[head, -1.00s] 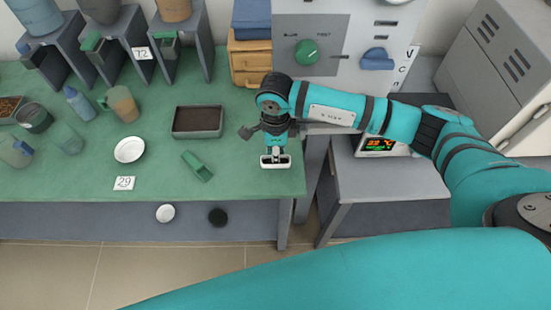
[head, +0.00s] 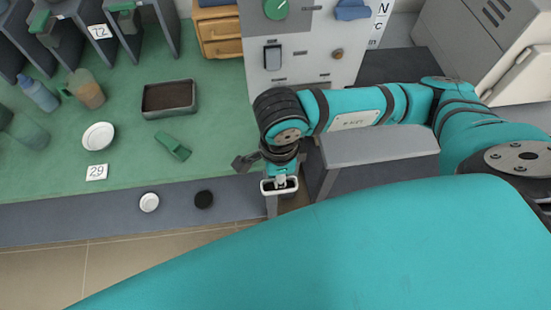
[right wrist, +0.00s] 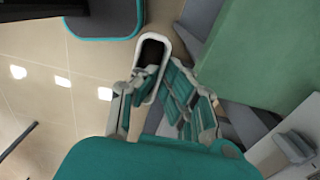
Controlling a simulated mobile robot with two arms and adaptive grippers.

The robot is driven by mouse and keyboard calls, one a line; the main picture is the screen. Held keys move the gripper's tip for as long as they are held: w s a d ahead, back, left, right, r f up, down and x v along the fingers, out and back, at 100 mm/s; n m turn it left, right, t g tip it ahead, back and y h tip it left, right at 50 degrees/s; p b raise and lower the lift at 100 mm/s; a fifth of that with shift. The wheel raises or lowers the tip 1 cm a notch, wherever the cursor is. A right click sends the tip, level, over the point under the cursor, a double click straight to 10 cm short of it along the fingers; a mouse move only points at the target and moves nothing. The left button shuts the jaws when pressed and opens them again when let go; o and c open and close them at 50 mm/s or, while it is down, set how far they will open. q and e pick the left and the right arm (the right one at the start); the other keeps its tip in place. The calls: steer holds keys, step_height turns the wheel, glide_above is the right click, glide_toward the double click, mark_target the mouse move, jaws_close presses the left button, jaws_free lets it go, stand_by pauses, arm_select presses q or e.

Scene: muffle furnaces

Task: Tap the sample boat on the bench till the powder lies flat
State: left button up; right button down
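The sample boat (head: 266,188) is a small white, oblong dish at the tip of my right gripper (head: 281,178). It also shows in the right wrist view (right wrist: 138,55), with a dark inside; whether the powder lies flat I cannot tell. My right gripper is shut on the boat's near part, and its fingers (right wrist: 155,92) show on both sides there. The boat is at the front right corner of the green bench (head: 215,150), with floor tiles behind it in the wrist view, so it appears to be held clear of the bench top. My left gripper is not in view.
A dark-filled tray (head: 146,108), a green scoop (head: 172,146), a white dish (head: 98,136) and a card marked 29 (head: 97,172) lie on the bench. The furnace front (head: 300,90) stands behind my right arm. The bench's front right area is clear.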

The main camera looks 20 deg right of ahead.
steer(key=shift+w, duration=0.1)
stand_by(0.5)
steer(key=shift+w+d+f+b, duration=0.15)
steer(key=shift+w+f+b, duration=0.15)
steer(key=shift+w+b, duration=1.6)
steer(key=shift+w+d+f+b, duration=0.1)
steer(key=shift+w+f+b, duration=0.45)
steer(key=shift+w, duration=2.35)
steer(key=shift+w+d+f+b, duration=0.15)
steer(key=shift+w+b, duration=1.4)
steer(key=shift+w, duration=0.85)
steer(key=shift+w+r+b, duration=0.15)
steer(key=shift+w+b, duration=0.15)
steer(key=shift+w, duration=0.4)
